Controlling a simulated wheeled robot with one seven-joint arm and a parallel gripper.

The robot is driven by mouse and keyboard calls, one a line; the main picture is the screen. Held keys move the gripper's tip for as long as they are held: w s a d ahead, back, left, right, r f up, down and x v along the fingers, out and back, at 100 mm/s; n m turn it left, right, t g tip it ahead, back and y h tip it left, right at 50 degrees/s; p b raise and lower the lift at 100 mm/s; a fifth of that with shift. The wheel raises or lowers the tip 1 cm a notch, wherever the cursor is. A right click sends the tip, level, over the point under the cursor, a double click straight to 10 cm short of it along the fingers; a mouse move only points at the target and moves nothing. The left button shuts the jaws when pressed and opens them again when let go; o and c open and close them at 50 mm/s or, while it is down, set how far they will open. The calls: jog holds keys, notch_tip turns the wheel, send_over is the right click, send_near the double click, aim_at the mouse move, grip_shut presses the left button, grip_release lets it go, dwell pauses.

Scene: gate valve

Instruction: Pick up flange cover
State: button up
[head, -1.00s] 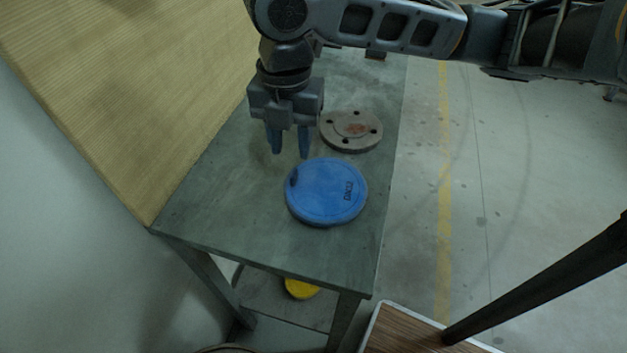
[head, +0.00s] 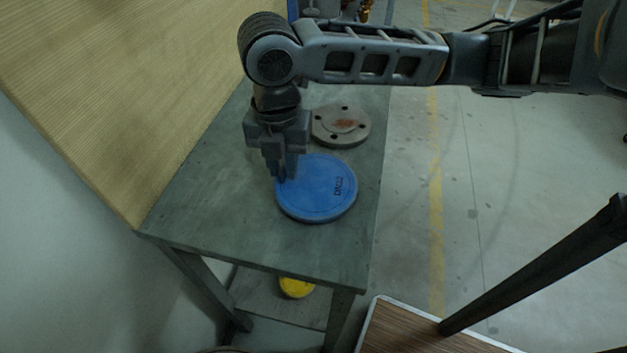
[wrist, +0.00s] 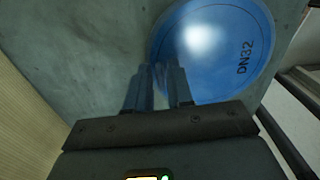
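The flange cover (head: 318,195) is a blue round disc marked DN32. It lies flat on the grey table, and it also fills the upper right of the wrist view (wrist: 222,60). My gripper (head: 284,172) points down at the cover's far left edge. In the wrist view the two fingers (wrist: 161,80) show a narrow gap between them. The left finger is over the table just outside the rim and the right finger overlaps the cover. I cannot tell whether the fingertips touch it; the arm hides part of the edge.
A grey flange with bolt holes (head: 341,125) lies on the table (head: 215,215) just behind the cover. A corrugated tan panel (head: 130,100) stands along the table's left side. A yellow object (head: 296,288) is below. The table's front is clear.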

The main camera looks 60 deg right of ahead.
grip_shut()
jog(key=shift+r, duration=0.15)
